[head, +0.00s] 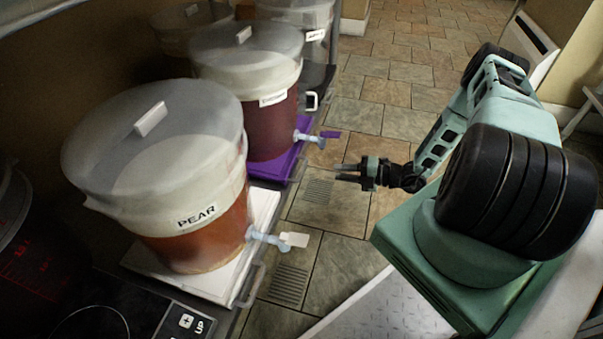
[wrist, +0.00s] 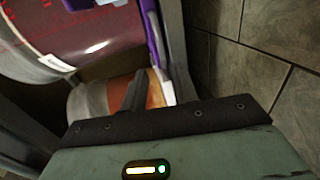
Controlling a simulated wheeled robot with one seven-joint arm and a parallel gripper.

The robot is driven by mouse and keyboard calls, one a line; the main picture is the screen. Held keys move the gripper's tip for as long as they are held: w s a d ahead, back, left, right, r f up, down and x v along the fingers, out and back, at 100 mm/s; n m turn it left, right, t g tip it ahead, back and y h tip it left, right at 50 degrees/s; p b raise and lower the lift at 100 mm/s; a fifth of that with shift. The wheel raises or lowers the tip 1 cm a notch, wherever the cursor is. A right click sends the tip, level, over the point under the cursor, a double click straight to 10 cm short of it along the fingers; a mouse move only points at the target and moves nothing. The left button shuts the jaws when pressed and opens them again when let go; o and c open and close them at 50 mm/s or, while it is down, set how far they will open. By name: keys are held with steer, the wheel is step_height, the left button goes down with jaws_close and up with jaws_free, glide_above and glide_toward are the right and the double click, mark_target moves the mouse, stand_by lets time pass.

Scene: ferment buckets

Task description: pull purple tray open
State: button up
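The purple tray (head: 282,163) lies under a bucket of dark red liquid (head: 272,128) in the head view. In the wrist view the purple tray (wrist: 155,40) shows as a narrow upright strip near the top centre. My gripper (head: 337,173) is to the right of the purple tray's front edge, out over the tiled floor, with its fingers pointing left at the tray. The two fingertips are apart with nothing between them. In the wrist view one dark finger (wrist: 132,93) shows clearly; the other is hard to make out.
A bucket labelled PEAR (head: 175,180) stands on a white tray (head: 262,220) with a grey handle (head: 252,285), nearer me. Spigots with a white tap (head: 293,240) and a purple tap (head: 330,134) stick out over the edge. The tiled floor (head: 375,95) beyond is clear.

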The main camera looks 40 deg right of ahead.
mark_target(303, 168)
steer(key=b+x, duration=0.4)
steer(key=x, duration=0.9)
steer(key=shift+w+a, duration=0.1)
steer(key=shift+w, duration=0.1)
jaws_close()
